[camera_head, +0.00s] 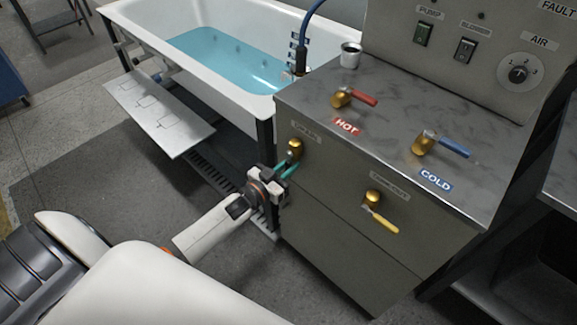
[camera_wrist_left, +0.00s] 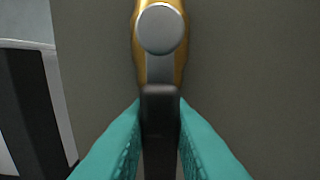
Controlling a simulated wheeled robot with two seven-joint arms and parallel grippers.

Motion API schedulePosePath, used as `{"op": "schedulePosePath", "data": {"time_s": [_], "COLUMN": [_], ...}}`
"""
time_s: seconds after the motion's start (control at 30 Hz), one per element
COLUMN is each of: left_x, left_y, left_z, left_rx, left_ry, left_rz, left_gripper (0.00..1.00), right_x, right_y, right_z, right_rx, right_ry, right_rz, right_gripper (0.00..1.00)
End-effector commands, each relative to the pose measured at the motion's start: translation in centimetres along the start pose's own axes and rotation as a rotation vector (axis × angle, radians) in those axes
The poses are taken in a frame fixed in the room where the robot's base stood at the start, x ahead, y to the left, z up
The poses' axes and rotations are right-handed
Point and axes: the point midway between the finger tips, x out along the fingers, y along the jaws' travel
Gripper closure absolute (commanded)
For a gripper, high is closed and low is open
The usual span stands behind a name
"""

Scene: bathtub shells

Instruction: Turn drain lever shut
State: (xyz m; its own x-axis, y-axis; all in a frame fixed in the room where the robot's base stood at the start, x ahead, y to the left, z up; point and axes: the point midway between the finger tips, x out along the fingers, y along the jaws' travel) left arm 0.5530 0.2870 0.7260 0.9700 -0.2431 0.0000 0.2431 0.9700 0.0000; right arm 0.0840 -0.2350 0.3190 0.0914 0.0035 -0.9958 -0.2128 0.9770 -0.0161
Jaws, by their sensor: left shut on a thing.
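The drain valve (camera_head: 295,147) is a brass body on the left part of the grey cabinet front, under a small label that I read only in part. In the left wrist view, the brass body (camera_wrist_left: 174,52) has a grey metal hub and a dark-gripped drain lever (camera_wrist_left: 160,103) pointing down the picture. My left gripper (camera_head: 287,170) is at this valve, its teal fingers shut on the lever from both sides, as the left wrist view (camera_wrist_left: 160,140) shows. The lever is mostly hidden by the gripper in the head view. My right gripper is not in view.
A white bathtub (camera_head: 185,62) with blue water stands behind left. The cabinet top (camera_head: 385,105) carries a red hot lever (camera_head: 360,97), a blue cold lever (camera_head: 450,147) and a cup (camera_head: 350,55). A yellow lever (camera_head: 382,222) sits right of my gripper. A panel (camera_head: 160,115) hangs beside the tub.

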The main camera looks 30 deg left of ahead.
Motion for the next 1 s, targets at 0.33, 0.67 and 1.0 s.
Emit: {"op": "schedulePosePath", "data": {"time_s": [0.33, 0.67, 1.0], "left_x": [0.0, -0.1, 0.0], "left_y": [-0.3, -1.5, -2.9], "left_z": [0.1, 0.4, 1.1], "left_rx": [-0.059, -0.300, -0.623], "left_ry": [0.001, 0.002, 0.001], "left_rz": [0.000, 0.000, 0.000], "left_gripper": [1.00, 1.00, 1.00], "right_x": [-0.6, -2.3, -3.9], "right_y": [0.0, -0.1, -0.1], "right_z": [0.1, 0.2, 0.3], "right_rx": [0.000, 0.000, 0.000], "right_ry": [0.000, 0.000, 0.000], "right_rz": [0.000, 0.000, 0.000], "right_gripper": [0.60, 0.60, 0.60]}}
